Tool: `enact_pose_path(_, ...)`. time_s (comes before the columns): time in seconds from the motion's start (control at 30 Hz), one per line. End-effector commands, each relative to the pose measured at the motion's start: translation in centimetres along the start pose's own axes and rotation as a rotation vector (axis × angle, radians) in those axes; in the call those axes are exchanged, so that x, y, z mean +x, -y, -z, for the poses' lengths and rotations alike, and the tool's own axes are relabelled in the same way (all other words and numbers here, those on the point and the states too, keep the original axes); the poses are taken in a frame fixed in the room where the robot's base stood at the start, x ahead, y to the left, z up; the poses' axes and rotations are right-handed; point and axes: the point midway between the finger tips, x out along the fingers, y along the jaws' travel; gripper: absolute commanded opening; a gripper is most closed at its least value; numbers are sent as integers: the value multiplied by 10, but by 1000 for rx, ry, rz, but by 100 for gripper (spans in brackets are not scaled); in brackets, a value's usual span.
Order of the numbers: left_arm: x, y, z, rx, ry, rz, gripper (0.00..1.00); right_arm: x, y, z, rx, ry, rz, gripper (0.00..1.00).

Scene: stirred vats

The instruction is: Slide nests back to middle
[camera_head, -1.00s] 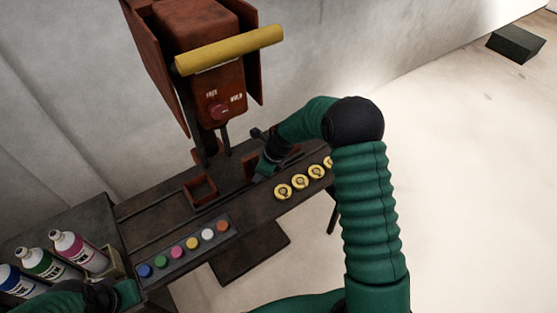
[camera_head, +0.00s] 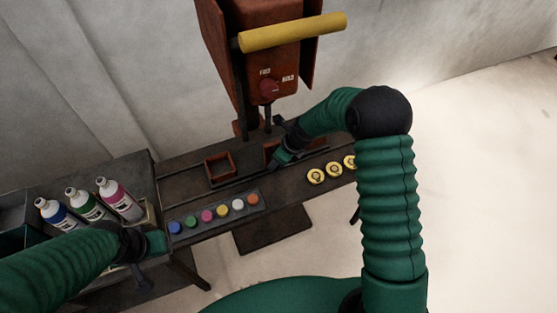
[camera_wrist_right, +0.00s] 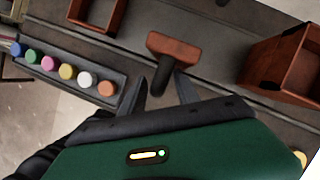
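A square red-brown nest (camera_head: 219,167) sits on the dark rail table; it also shows at the top left in the right wrist view (camera_wrist_right: 97,14). A second nest (camera_wrist_right: 285,68) stands at the right of that view; in the head view it is mostly behind my right gripper (camera_head: 279,142). Between the nests is a red-brown block with a dark handle (camera_wrist_right: 172,50). In the right wrist view my right gripper (camera_wrist_right: 164,88) has its fingers apart, one each side of the handle's end; contact is unclear. My left gripper (camera_head: 142,265) is near the bottles, its fingers unclear.
A red press (camera_head: 268,80) with a yellow bar (camera_head: 292,33) stands over the table. A strip of coloured buttons (camera_head: 215,213) and several yellow discs (camera_head: 316,177) lie along the front. Several bottles (camera_head: 119,199) stand at left.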

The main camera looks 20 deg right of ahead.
Motion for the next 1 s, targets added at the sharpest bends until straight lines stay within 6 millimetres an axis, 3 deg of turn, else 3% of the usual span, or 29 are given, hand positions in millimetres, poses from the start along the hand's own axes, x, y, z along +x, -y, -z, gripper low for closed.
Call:
enact_pose_path(0.27, 0, 0, 0, 0, 0, 0, 36, 0, -1, 3, 1, -5, -5, 38)
enact_pose_path(0.37, 1, 0, 0, 0, 0, 0, 36, -8, -1, 2, 0, -4, -3, 38)
enact_pose_path(0.47, 2, 0, 0, 0, 0, 0, 36, -28, -1, 2, 0, -3, -1, 38)
enact_pose_path(0.8, 1, 0, 0, 0, 0, 0, 36, -127, 0, -1, -2, -2, 1, 38)
enact_pose_path(1.0, 0, 0, 0, 0, 0, 0, 36, -159, 0, -1, 0, -4, -3, 38)
